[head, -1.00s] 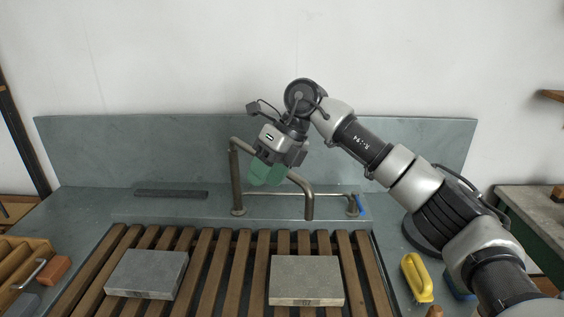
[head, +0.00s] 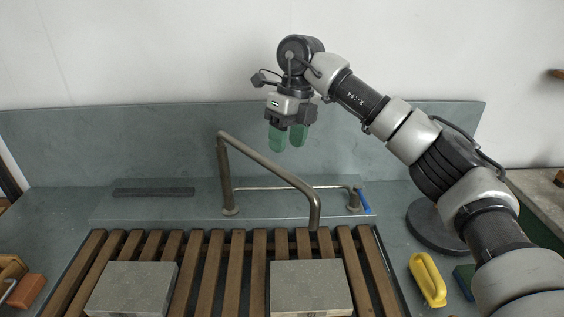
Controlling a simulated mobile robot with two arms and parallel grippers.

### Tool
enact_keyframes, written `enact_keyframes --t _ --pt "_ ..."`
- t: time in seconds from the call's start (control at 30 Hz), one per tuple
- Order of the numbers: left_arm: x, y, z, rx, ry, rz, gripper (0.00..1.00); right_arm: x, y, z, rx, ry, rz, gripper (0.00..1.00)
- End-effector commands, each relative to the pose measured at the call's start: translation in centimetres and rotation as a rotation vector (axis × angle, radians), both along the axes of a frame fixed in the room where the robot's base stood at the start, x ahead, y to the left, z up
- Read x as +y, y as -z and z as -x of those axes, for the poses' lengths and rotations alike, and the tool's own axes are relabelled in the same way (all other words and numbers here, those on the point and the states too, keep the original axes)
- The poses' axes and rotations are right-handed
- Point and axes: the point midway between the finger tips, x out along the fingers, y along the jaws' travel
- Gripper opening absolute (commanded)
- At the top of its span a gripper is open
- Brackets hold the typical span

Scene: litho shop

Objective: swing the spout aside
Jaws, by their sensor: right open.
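The spout (head: 268,170) is a bent metal tube rising from a post at the back of the sink. It slants down to the right, and its tip hangs over the back end of the wooden slats. A thin rail runs behind it to a short post with a blue lever (head: 364,201). My right gripper (head: 286,138), with green fingertips, is open and empty. It appears above the spout's sloping tube, in front of the grey backsplash, with a visible gap between them. My left gripper is not in view.
Two grey stone slabs, left (head: 134,289) and right (head: 311,288), lie on the wooden slats (head: 206,272). A yellow-handled tool (head: 428,279) lies to the right. A dark bar (head: 154,192) lies on the back ledge. A brown block (head: 27,291) is at the left.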

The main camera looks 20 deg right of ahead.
Motion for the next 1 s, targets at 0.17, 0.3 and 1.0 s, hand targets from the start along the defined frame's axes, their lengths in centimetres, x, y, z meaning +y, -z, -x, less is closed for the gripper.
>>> enact_keyframes --t 0.17,0.3,1.0 --pt "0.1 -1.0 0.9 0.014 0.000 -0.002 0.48 0.6 3.3 0.3 0.004 -0.001 0.001 0.48" --pt "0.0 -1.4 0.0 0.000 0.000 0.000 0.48 0.9 5.1 0.5 0.002 0.000 0.001 0.48" --pt "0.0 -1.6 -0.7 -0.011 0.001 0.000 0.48 1.2 6.3 0.5 -0.001 -0.001 0.000 0.09"
